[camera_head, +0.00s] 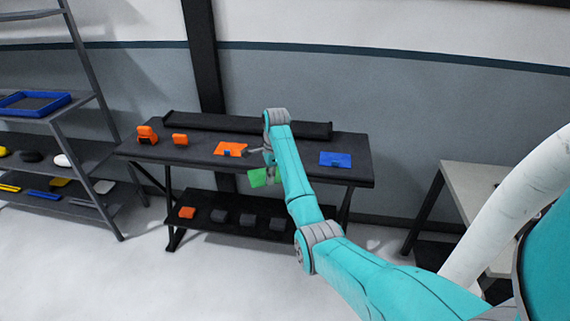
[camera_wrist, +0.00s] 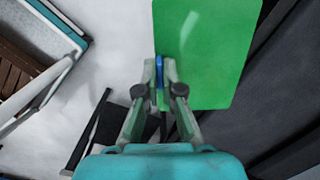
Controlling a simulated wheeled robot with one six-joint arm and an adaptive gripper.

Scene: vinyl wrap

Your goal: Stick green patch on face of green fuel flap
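A flat green patch (camera_head: 258,177) hangs from my gripper (camera_head: 268,168) in front of the black table's front edge. In the wrist view the green patch (camera_wrist: 207,50) fills the upper middle as a smooth sheet with rounded corners. My gripper (camera_wrist: 159,75) has its fingertips closed on a narrow blue tab (camera_wrist: 159,82) at the patch's left side. My arm partly hides the gripper in the head view. I cannot make out a green fuel flap in either view.
The black table (camera_head: 200,152) bears an orange patch (camera_head: 230,149), a blue patch (camera_head: 335,159), orange blocks (camera_head: 147,134) and a long black roll (camera_head: 200,122). Several small blocks lie on its lower shelf (camera_head: 205,222). A rack (camera_head: 85,85) stands left, a pale table (camera_head: 465,190) right.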

